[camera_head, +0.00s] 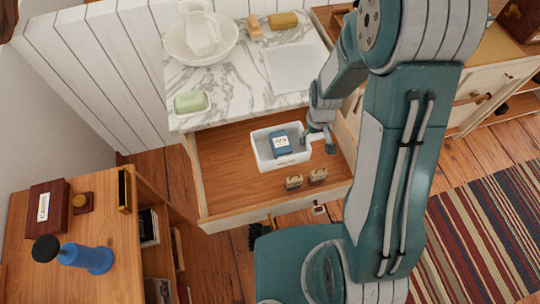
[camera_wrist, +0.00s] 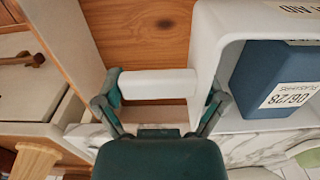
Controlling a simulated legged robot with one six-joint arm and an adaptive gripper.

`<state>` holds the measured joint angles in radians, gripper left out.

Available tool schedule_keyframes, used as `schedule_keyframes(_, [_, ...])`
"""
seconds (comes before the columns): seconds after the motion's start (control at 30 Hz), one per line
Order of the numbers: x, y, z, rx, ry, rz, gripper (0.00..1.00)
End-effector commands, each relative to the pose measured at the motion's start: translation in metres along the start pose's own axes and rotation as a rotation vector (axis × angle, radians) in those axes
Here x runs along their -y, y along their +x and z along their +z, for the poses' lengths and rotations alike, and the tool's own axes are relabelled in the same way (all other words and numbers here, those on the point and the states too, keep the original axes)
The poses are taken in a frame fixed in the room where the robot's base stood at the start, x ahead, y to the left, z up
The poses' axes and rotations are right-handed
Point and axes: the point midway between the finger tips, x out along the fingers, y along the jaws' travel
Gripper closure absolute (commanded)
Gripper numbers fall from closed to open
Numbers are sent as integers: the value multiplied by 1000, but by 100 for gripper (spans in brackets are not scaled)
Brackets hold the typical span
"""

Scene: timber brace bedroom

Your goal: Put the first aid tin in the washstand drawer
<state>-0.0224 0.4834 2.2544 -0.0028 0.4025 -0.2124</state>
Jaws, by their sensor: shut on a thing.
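The first aid tin (camera_head: 262,152) is a white open-topped box with a lettered front and a blue packet (camera_head: 281,143) inside. It is within the open washstand drawer (camera_head: 222,170), near the middle; I cannot tell whether it touches the drawer floor. My gripper (camera_head: 318,138) is at the tin's right side. In the wrist view my gripper (camera_wrist: 158,98) is shut on a white bar-like part (camera_wrist: 155,83) beside the tin wall (camera_wrist: 207,50), apparently its handle. The packet (camera_wrist: 265,80) lies against the inside of the tin, its label showing.
Two small beige objects (camera_head: 293,182) (camera_head: 318,176) lie in the drawer in front of the tin. The drawer's left part is clear. The marble top (camera_head: 235,95) above holds a basin with jug (camera_head: 200,45) and green soap (camera_head: 190,102). A wooden cabinet (camera_head: 110,220) stands at left.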

Motion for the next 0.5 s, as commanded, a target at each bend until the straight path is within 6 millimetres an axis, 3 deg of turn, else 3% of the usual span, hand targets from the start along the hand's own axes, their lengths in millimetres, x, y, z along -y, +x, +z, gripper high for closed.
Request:
schedule_keyframes(0.37, [76,34,-15,2,-5,0,71])
schedule_keyframes(0.5, [94,59,-18,4,-3,0,71])
